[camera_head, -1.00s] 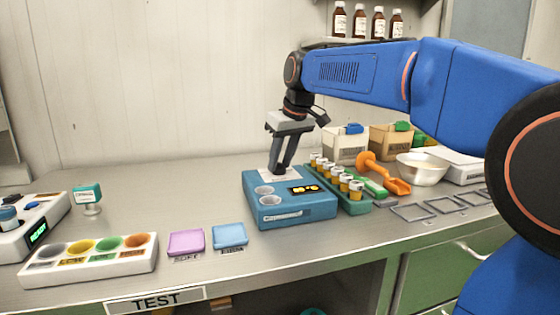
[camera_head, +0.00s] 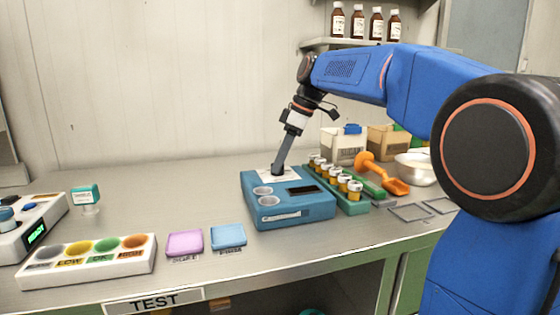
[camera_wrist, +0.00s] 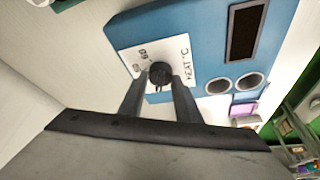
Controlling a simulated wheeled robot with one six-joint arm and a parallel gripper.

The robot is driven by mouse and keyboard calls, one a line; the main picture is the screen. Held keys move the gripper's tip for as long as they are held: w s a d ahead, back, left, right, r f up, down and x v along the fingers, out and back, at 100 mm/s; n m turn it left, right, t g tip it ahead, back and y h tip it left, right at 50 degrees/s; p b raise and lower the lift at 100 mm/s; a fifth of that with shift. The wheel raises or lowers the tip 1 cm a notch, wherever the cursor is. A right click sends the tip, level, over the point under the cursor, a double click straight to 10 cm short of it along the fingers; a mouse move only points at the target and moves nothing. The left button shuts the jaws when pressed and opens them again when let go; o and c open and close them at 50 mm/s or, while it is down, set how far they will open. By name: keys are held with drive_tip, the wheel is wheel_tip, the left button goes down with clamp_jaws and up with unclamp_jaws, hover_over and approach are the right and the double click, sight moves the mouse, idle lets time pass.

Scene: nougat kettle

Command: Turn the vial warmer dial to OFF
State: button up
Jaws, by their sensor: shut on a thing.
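The vial warmer (camera_head: 290,212) is a blue box on the bench with two round wells and a dark display (camera_head: 301,190). Its dial (camera_wrist: 160,73) is a black knob on a white plate marked "HEAT °C" in the wrist view. My gripper (camera_head: 277,170) points down at the white plate (camera_head: 266,175) at the back left of the warmer. In the wrist view my gripper (camera_wrist: 160,85) has its two fingers shut on the dial, one on each side. In the head view the fingers hide most of the dial.
A rack of capped vials (camera_head: 349,199) stands against the warmer's right side, with an orange scoop (camera_head: 382,172) beyond. A purple tray (camera_head: 185,244) and a blue tray (camera_head: 229,236) lie in front left.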

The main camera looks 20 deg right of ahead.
drive_tip(key=shift+n, duration=0.3)
drive_tip(key=o, duration=1)
drive_tip(key=shift+d+r, duration=0.1)
drive_tip(key=v, duration=1.7)
drive_tip(key=shift+w+d, duration=0.1)
drive_tip(key=shift+d, duration=0.05)
